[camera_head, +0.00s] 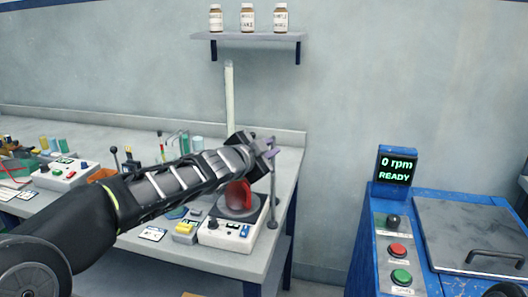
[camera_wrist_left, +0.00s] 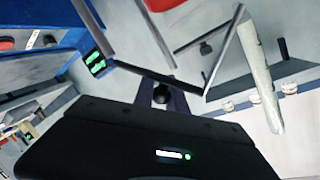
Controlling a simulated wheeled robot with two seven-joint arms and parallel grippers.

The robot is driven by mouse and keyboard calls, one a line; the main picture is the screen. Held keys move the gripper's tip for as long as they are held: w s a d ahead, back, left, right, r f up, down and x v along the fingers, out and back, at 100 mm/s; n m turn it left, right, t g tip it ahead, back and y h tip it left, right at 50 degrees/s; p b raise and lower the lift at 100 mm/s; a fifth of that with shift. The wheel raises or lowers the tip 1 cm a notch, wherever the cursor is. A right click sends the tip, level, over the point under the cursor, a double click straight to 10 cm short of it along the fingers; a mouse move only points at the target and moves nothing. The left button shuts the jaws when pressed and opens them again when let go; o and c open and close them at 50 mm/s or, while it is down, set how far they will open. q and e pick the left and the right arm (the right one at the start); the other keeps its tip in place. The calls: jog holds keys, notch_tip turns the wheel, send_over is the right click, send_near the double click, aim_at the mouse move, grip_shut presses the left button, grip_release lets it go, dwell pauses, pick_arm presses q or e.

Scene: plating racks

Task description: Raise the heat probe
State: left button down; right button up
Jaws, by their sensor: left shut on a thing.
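My left gripper (camera_head: 270,148) reaches in from the left, at the upper part of a thin upright stand rod (camera_head: 273,190). The rod stands on a round foot at the table's front right corner. In the left wrist view the fingers (camera_wrist_left: 163,96) are shut around a small dark knob of the heat probe (camera_wrist_left: 150,77), which shows as a dark crossbar with thin rods. Which rod is the probe itself I cannot tell. A red-filled flask (camera_head: 237,196) sits on the hot plate (camera_head: 228,238) just below and left of the gripper. My right gripper is not in view.
A tall pale tube (camera_head: 229,95) rises behind my arm. A wall shelf (camera_head: 247,36) holds bottles. To the right stands a blue machine with a screen (camera_head: 396,168) reading 0 rpm READY. Small devices crowd the table's left side.

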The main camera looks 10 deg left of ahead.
pick_arm(q)
jog(key=shift+s+d+f+m+g+y+b, duration=0.1)
jog(key=shift+d+f+m+y+b, duration=0.05)
jog(key=shift+d+m+y+b, duration=1.1)
jog(key=shift+s+d+f+m+g+y+b, duration=0.1)
jog(key=shift+d+m+y+b, duration=0.35)
jog(key=shift+m+b, duration=0.85)
jog(key=shift+d+f+m+g+y+b, duration=0.15)
jog(key=shift+d+m+y+b, duration=0.7)
jog(key=shift+m, duration=0.9)
jog(key=shift+d, duration=0.15)
jog(key=c, duration=1.3)
grip_release()
jog(key=shift+c, duration=0.2)
jog(key=shift+s+h, duration=0.1)
jog(key=shift+h, duration=0.15)
jog(key=v, duration=0.7)
jog(key=shift+s+b, duration=0.3)
jog(key=shift+b, duration=0.05)
